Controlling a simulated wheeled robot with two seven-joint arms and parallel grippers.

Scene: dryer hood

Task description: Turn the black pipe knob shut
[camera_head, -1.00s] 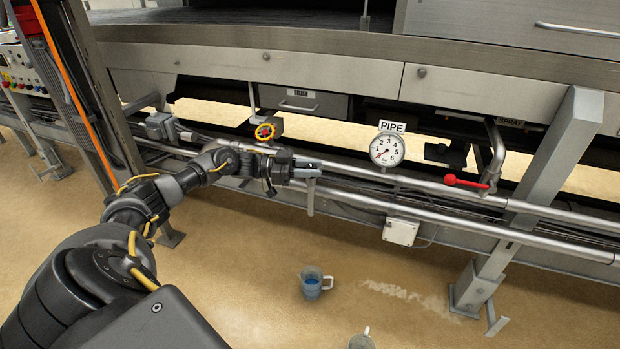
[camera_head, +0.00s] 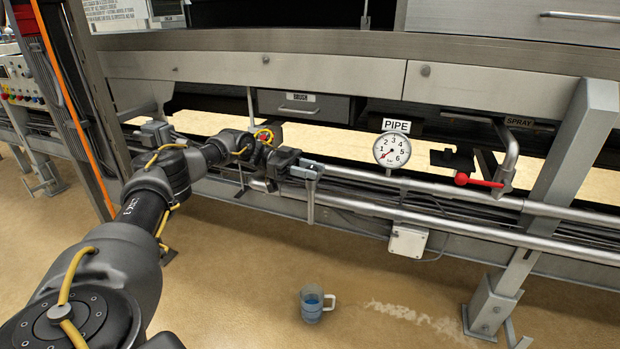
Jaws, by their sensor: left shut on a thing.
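My left gripper (camera_head: 308,171) is shut at the upper pipe, left of the round white gauge (camera_head: 392,150) marked PIPE. The black pipe knob is not clearly seen; the dark gripper covers that spot, and the thing between the fingers is mostly hidden. A grey vertical spout-like piece (camera_head: 311,205) hangs just below the fingertips. The gauge needle points to the lower left, near the low end of the dial. My right gripper is not in view.
A red-handled lever (camera_head: 478,181) sits on the pipe under the SPRAY label (camera_head: 519,121). A blue cup (camera_head: 316,303) stands on the floor. A steel leg (camera_head: 560,170) stands at right.

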